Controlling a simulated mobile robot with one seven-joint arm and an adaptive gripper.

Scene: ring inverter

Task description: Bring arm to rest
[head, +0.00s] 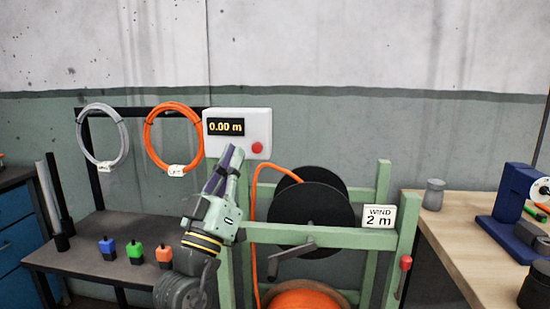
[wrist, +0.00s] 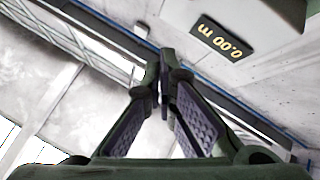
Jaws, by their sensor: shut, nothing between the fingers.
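My gripper (head: 225,168) is raised in front of the left post of the green winding stand, just below the meter box. Its fingers point up and are closed together with nothing between them. The wrist view also shows the shut fingertips (wrist: 159,85) meeting, with the wall beyond. The white meter box (head: 265,130) reads 0.00 m and has a red button. Its display (wrist: 223,42) also shows in the wrist view. Whether the fingers touch the box cannot be told.
The green stand (head: 385,236) holds a black reel (head: 311,210), orange cable and a "WIND 2 m" sign (head: 379,216). Grey (head: 102,137) and orange (head: 173,139) coils hang at left above a dark bench (head: 75,262) with several coloured blocks. A wooden table (head: 460,255) stands at right.

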